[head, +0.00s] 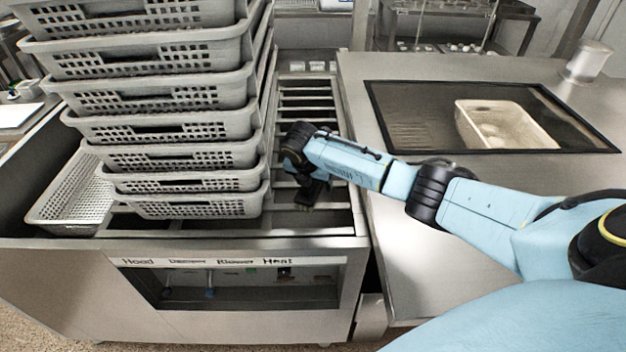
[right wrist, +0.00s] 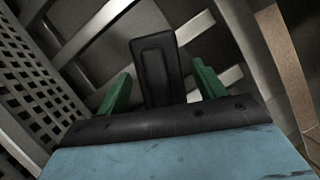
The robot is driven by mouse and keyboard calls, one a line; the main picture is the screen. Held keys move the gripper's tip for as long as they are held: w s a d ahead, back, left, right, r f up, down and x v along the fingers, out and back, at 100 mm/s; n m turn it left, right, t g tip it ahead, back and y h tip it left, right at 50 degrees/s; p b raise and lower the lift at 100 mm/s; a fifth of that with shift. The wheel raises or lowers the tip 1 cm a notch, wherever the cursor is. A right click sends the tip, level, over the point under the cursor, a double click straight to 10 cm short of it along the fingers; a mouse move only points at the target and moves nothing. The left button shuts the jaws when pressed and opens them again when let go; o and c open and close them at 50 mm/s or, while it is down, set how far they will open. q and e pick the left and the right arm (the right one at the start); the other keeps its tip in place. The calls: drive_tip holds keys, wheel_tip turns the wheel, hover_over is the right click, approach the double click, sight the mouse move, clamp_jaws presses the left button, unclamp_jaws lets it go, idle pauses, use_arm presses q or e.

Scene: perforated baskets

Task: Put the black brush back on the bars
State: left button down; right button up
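The black brush (right wrist: 157,70) shows in the right wrist view as a long dark block between the two green fingers of my right gripper (right wrist: 163,82). Narrow gaps show on both sides of it, so the fingers look open around it. In the head view my right gripper (head: 308,193) points down low over the metal bars (head: 308,116), just right of the basket stack. A dark shape there may be the gripper or the brush; I cannot tell them apart. Whether the brush touches the bars is unclear. My left gripper is not in view.
A tall stack of grey perforated baskets (head: 185,154) stands left of my right gripper. Another basket (head: 72,197) lies at the far left. A steel counter (head: 420,262) is on the right, with a dark-framed window (head: 415,115). The bars behind my gripper are clear.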

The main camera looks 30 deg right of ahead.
drive_tip(key=p+v, duration=0.2)
drive_tip(key=v, duration=1)
drive_tip(key=shift+w+d+r, duration=0.1)
drive_tip(key=shift+r, duration=0.05)
